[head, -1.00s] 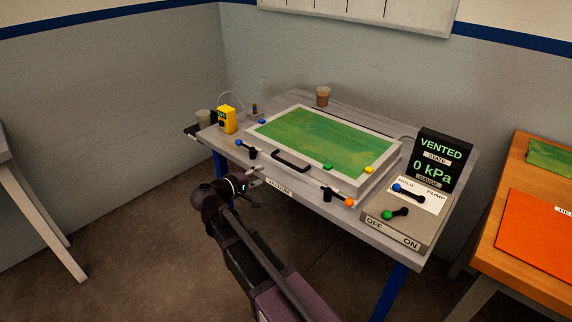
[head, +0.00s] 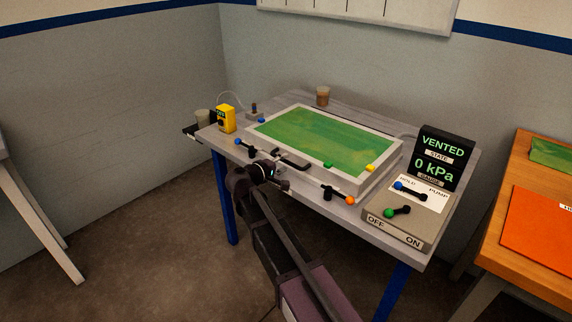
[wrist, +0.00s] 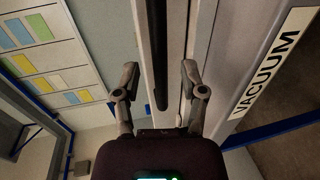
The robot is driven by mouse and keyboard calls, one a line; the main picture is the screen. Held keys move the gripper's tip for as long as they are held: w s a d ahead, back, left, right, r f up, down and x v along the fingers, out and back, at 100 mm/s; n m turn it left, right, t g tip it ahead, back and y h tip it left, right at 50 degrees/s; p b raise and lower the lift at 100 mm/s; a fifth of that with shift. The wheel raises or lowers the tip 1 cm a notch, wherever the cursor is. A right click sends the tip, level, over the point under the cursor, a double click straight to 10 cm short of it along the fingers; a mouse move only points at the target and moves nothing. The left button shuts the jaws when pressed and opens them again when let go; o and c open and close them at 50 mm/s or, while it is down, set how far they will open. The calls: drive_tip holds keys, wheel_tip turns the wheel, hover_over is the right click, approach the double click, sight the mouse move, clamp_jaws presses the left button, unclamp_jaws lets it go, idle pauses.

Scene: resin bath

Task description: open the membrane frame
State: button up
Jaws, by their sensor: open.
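The membrane frame (head: 386,156) is a pale rim around a green sheet, lying flat and closed on the table. Its black bar handle (head: 296,162) is on the front side; it also shows in the wrist view as a dark bar (wrist: 158,50). My gripper (head: 284,178) is open at the front of the frame, by the handle, and partly hides its left end. In the wrist view my open fingers (wrist: 160,74) appear on either side of the bar's line; I cannot tell whether they touch it. A blue-knobbed clamp (head: 247,147) and an orange-knobbed clamp (head: 338,196) sit along the front edge.
A control box (head: 405,222) with blue and green-knobbed levers stands at the right, below a display (head: 440,158) reading VENTED, 0 kPa. A yellow device (head: 225,119) and a brown cup (head: 323,96) are on the table (head: 283,102). An orange sheet (head: 540,235) lies on the right-hand bench.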

drive_tip(key=shift+x, duration=1.05)
clamp_jaws()
drive_tip(key=shift+a, duration=0.15)
drive_tip(key=shift+r, duration=0.15)
